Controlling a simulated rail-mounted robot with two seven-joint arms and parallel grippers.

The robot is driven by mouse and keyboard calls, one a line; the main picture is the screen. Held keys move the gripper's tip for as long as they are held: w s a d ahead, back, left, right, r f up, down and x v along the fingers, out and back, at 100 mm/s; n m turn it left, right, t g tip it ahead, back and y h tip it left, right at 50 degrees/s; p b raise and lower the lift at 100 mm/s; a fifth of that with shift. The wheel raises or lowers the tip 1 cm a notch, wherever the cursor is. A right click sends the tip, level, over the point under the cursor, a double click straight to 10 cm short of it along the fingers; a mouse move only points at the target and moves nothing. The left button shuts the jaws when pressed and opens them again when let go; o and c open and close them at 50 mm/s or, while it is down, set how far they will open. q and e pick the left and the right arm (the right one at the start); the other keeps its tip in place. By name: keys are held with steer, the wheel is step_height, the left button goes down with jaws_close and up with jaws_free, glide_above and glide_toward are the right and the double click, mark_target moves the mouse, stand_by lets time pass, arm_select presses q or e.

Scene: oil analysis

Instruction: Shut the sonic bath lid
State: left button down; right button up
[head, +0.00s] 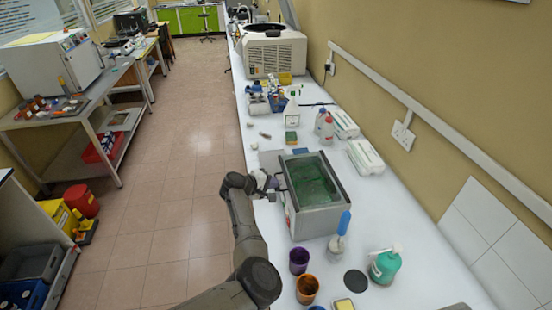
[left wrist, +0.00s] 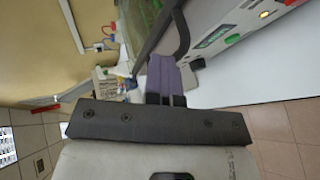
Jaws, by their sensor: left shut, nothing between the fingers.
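The sonic bath (head: 318,221) is a grey box on the white bench, with a dark-rimmed top and green inside. I cannot make out the lid's position or whether a clear lid covers the green. My left gripper (head: 270,183) is beside the bath's left edge, shut and empty. In the left wrist view its purple fingers (left wrist: 166,72) are together, close to a dark curved bar (left wrist: 182,38) on the bath. The bath's front panel with green buttons (left wrist: 215,37) shows there too; contact is unclear. My right gripper is not in view.
A flat light panel (head: 270,160) stands just behind my left gripper.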

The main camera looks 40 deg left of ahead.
arm_select(q)
steer(key=w+r+p+v, duration=0.1)
steer(key=r+p+v, duration=0.1)
steer(key=v, duration=1)
steer(key=shift+p, duration=0.8)
steer(key=shift+a+r, duration=0.1)
steer(key=shift+r, duration=0.05)
